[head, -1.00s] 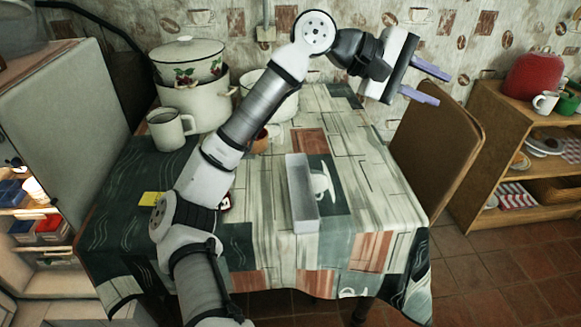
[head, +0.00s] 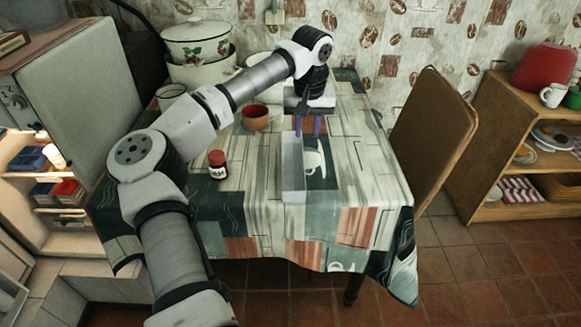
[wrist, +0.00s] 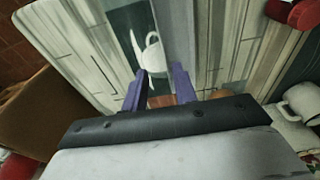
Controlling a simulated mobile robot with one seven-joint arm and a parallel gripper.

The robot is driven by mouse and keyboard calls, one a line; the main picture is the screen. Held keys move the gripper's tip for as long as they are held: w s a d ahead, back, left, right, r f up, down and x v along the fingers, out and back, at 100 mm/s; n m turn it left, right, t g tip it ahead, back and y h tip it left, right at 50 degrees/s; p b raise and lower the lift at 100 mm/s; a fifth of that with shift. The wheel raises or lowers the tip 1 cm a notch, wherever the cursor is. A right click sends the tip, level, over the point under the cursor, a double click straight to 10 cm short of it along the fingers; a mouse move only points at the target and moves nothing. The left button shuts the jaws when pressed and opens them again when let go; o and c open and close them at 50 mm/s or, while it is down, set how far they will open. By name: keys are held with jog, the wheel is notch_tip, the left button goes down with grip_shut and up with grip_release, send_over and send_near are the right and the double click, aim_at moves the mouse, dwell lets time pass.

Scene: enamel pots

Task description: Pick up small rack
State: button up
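The small rack appears to be the long, narrow grey box (head: 293,180) on the table, running from near to far. It also shows in the wrist view as a pale grey strip (wrist: 178,30). My gripper (head: 308,134) points down at the rack's far end, slightly to its right in the head view. In the wrist view my gripper (wrist: 156,78) is open, with purple fingers apart and nothing between them. The right finger overlaps the rack there, while the gap shows mostly tablecloth. I cannot tell whether a finger touches the rack.
On the table (head: 245,205) are a red jar (head: 217,164), a brown-orange pot (head: 255,118), a pale mug (head: 172,97) and stacked enamel pots (head: 197,45). A chair (head: 430,130) stands right. The tablecloth near the rack's front is clear.

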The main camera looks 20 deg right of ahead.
send_near(293, 164)
jog(key=s+d, duration=0.2)
jog(key=shift+s+d+f, duration=0.25)
jog(key=shift+s+f, duration=0.05)
jog(key=shift+s, duration=0.05)
jog(key=shift+w+a+f+p, duration=0.15)
jog(key=shift+f+p, duration=0.15)
jog(key=shift+f, duration=0.55)
jog(key=shift+w+d+f+p, duration=0.1)
jog(key=shift+f+p, duration=0.2)
jog(key=shift+f, duration=0.55)
jog(key=shift+w+a+f+p, duration=0.15)
jog(key=shift+f+p, duration=0.15)
jog(key=shift+f, duration=0.55)
jog(key=shift+d, duration=0.1)
grip_shut()
